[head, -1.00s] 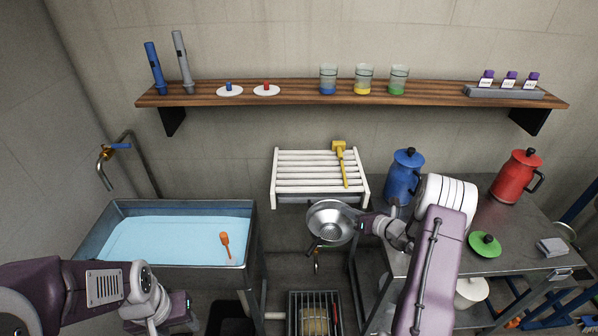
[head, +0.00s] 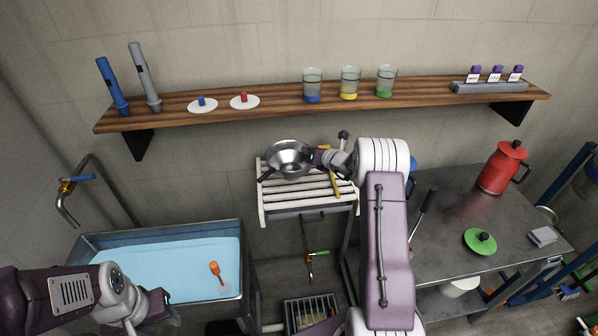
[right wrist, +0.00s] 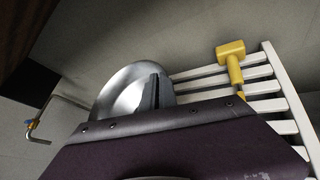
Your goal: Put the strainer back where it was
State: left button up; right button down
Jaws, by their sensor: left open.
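The strainer (head: 290,158) is a shiny metal bowl with dark side handles. My right gripper (head: 320,157) is shut on its right side and holds it over the back left of the white slatted rack (head: 300,208). I cannot tell whether the strainer touches the slats. In the right wrist view the strainer (right wrist: 125,88) shows beyond a dark finger, partly hidden by my gripper body. My left gripper (head: 158,311) is open and empty by the front of the sink, far from the strainer.
A yellow mallet-like tool (right wrist: 232,70) lies on the rack, right of the strainer. The shelf (head: 225,108) with cups and discs runs above. My right arm hides most of a blue jug (head: 412,165). A red jug (head: 502,168) and green lid (head: 480,241) stand right.

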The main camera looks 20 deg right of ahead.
jog(key=f, duration=0.6)
jog(key=shift+w+f, duration=0.1)
jog(key=shift+w, duration=0.3)
jog(key=shift+w+a+f, duration=0.1)
jog(key=shift+w+f, duration=0.15)
jog(key=c, duration=2)
grip_release()
jog(key=o, duration=0.3)
jog(key=shift+s+r, duration=0.1)
jog(key=shift+s, duration=0.05)
pick_arm(q)
jog(key=shift+w, duration=0.5)
jog(key=shift+w+r, duration=0.1)
